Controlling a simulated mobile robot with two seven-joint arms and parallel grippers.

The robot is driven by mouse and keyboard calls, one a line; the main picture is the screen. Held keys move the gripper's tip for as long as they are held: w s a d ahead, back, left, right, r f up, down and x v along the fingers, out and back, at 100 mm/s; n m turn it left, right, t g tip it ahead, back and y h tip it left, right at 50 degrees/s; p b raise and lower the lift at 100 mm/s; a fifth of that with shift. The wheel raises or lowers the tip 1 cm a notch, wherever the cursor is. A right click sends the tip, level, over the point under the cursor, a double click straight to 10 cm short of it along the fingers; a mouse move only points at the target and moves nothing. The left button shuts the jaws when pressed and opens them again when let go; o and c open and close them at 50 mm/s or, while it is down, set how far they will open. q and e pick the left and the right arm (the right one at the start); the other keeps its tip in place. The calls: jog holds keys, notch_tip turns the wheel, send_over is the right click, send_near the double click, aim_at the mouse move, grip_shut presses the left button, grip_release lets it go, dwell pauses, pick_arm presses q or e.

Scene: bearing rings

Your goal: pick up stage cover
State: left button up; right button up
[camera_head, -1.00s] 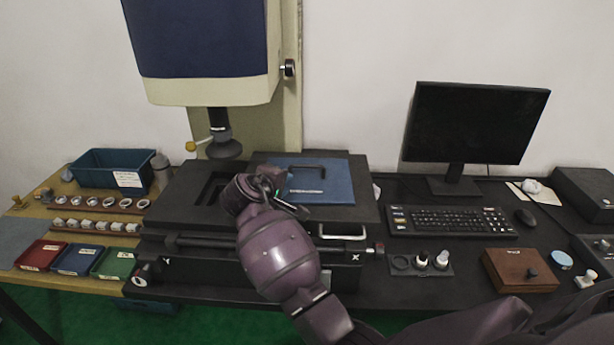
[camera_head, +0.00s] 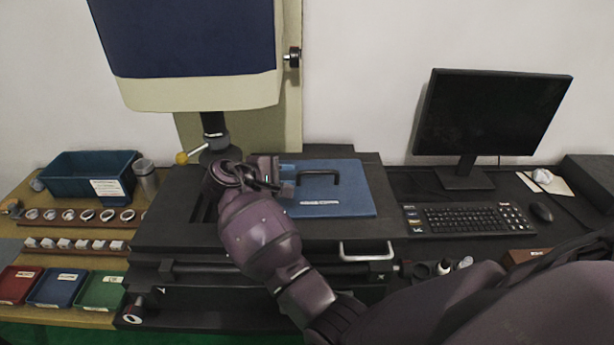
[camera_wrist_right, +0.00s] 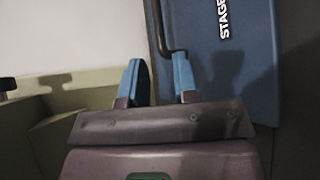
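The stage cover (camera_head: 345,198) is a flat blue plate with a raised black handle and a white label. It lies on the right part of the black stage. My right gripper (camera_head: 287,177) is at the cover's left edge, just left of the handle in the head view. In the right wrist view, its two blue-tipped fingers (camera_wrist_right: 158,80) are apart, with part of the black handle (camera_wrist_right: 156,25) ahead of and between them. The blue cover (camera_wrist_right: 245,70) fills the right side there. I cannot tell whether the fingers touch the handle. My left gripper is not in view.
The microscope column and lens (camera_head: 214,135) stand close behind my right wrist. A monitor (camera_head: 495,112) and keyboard (camera_head: 468,219) are to the right. A blue bin (camera_head: 65,178), ring racks and small coloured trays (camera_head: 58,288) are at the left.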

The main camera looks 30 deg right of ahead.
aim_at(314, 173)
jog(key=shift+s+d, duration=0.1)
jog(key=shift+d, duration=0.15)
jog(key=x, duration=0.4)
jog(key=shift+s+d, duration=0.15)
jog(key=shift+s, duration=0.05)
jog(key=shift+w+d+f, duration=0.15)
jog(key=shift+d+f, duration=0.1)
jog(key=shift+d, duration=0.45)
jog(key=x, duration=0.4)
jog(key=shift+w+d+f, duration=0.1)
jog(key=shift+w+d, duration=0.05)
jog(key=shift+d, duration=0.05)
jog(key=c, duration=0.4)
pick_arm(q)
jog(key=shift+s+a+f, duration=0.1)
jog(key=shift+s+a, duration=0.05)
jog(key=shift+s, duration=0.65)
pick_arm(e)
grip_shut()
